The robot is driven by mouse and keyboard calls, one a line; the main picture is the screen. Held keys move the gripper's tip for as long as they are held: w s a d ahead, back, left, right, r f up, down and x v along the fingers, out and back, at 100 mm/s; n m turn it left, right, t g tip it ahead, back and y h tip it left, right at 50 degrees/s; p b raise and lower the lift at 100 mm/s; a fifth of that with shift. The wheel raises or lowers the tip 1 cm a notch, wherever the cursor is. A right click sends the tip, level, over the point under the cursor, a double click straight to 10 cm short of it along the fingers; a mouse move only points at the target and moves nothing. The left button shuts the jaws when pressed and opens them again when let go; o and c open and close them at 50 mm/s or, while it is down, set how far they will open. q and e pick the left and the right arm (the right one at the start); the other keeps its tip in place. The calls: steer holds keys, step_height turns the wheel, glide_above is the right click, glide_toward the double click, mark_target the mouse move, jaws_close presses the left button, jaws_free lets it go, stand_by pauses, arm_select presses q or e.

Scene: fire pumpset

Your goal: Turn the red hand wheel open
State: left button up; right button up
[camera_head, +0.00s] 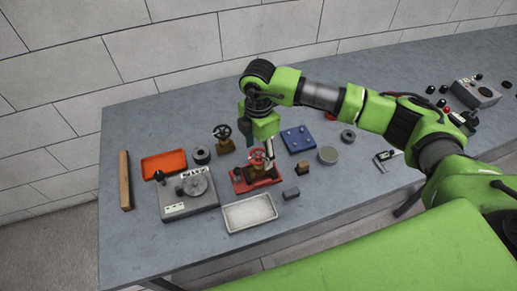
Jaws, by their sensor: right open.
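The red hand wheel (256,157) sits on a small brass-coloured valve, mounted on a red base (266,184) on the grey table. My right arm comes in from the right, and its green gripper (262,150) points down at the wheel. The gripper is open, with a finger beside the wheel's right side. I cannot tell whether it touches the rim. The gripper hides part of the wheel's back and right side. My left gripper is not in view.
A dark hand wheel valve (223,136) stands just behind left. A grey device with a round disc (189,194), an orange tray (164,164), a pale tray (249,213) and a blue plate (297,139) surround the red base. The table's front left is clear.

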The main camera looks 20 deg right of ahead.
steer(key=c, duration=1.1)
steer(key=shift+c, duration=0.2)
